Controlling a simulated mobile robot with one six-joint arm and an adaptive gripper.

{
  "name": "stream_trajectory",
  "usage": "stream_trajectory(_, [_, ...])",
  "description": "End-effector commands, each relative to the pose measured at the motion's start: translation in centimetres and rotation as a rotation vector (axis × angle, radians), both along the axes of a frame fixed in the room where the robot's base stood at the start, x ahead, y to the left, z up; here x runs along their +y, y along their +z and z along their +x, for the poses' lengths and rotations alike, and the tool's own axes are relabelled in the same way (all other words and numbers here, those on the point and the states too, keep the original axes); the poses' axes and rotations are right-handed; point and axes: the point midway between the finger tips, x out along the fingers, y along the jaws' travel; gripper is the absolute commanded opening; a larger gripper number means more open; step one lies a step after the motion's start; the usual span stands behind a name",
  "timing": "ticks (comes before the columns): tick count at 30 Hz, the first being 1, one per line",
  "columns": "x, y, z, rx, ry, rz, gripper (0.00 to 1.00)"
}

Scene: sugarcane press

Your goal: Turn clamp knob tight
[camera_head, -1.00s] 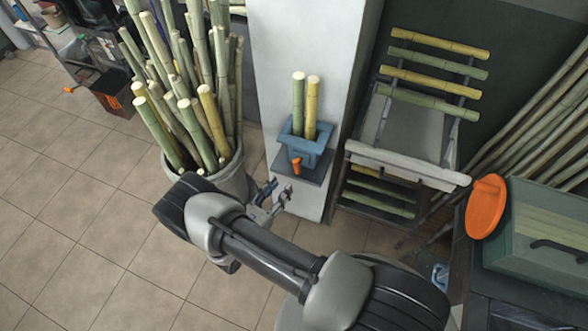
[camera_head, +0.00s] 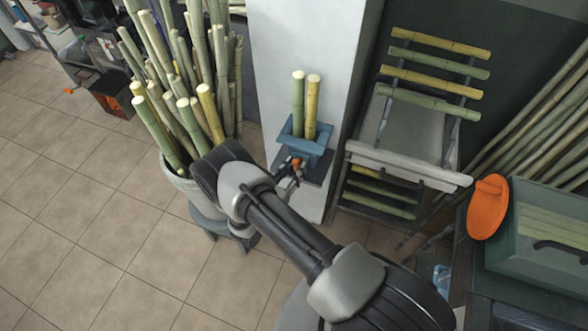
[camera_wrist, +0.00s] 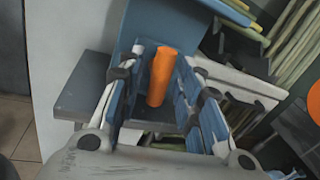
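The clamp knob (camera_wrist: 162,76) is an orange upright cylinder in the wrist view. It stands between the two blue-padded fingers of my gripper (camera_wrist: 156,98), with a gap showing on the right side and a narrow one on the left. The gripper is open around it. In the head view the knob (camera_head: 297,164) is a small orange spot, partly hidden by my gripper (camera_head: 291,172). The knob sits at the front of the blue clamp (camera_head: 313,146), which holds two upright cane pieces (camera_head: 305,105) against a white pillar.
A grey shelf (camera_wrist: 82,88) juts out beside the knob. A bucket of tall canes (camera_head: 180,181) stands to the left. A rack of cane pieces (camera_head: 360,151) stands to the right, with an orange disc (camera_head: 488,207) beyond it. Tiled floor is open at left.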

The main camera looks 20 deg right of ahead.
Motion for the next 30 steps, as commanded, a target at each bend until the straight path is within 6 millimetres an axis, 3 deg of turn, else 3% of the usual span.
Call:
stream_trajectory(13, [0.01,-0.01,-0.02,0.0,0.0,0.0,0.0])
stream_trajectory(30, [-0.02,0.04,-0.03,-0.105,-0.001,0.146,0.0])
